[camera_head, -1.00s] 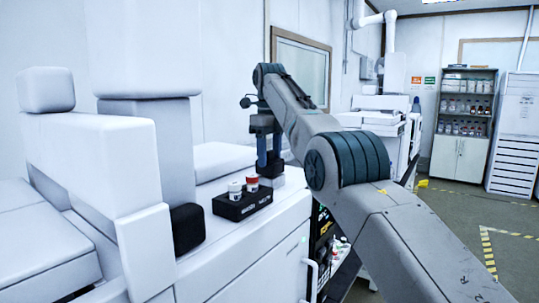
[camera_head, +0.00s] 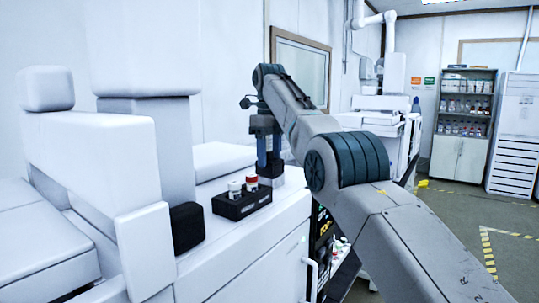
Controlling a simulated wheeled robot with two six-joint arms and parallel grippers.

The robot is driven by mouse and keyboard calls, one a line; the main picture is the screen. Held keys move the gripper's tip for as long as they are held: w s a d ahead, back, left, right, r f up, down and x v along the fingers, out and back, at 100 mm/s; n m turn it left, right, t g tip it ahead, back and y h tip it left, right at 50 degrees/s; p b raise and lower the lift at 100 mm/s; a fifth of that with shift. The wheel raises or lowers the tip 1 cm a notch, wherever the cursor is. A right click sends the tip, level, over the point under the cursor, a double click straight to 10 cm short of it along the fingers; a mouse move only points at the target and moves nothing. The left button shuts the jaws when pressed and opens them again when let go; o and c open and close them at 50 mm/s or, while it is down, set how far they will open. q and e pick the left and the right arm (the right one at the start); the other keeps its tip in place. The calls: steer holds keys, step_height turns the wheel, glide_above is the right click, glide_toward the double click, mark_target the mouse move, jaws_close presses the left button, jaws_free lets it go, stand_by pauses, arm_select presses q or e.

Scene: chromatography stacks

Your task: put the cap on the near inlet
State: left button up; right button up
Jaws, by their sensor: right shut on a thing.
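My right gripper (camera_head: 269,159) points down over the white instrument top (camera_head: 215,180), its two bluish fingers shut. What they grip is too small and dark to make out; the cap cannot be picked out. A dark block (camera_head: 270,176) sits at the fingertips, just behind the small black holder. I cannot tell whether the fingers touch it, and no inlet shows clearly. My left gripper is not in view.
A black labelled holder (camera_head: 240,207) with a white-topped vial (camera_head: 235,188) and a red-topped vial (camera_head: 252,182) stands in front of the gripper.

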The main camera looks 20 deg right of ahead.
stand_by(0.3)
steer(key=o, duration=1.6)
steer(key=shift+r+p, duration=2.4)
step_height(320, 180, up, 5)
steer(key=p, duration=0.5)
steer(key=shift+r, duration=0.1)
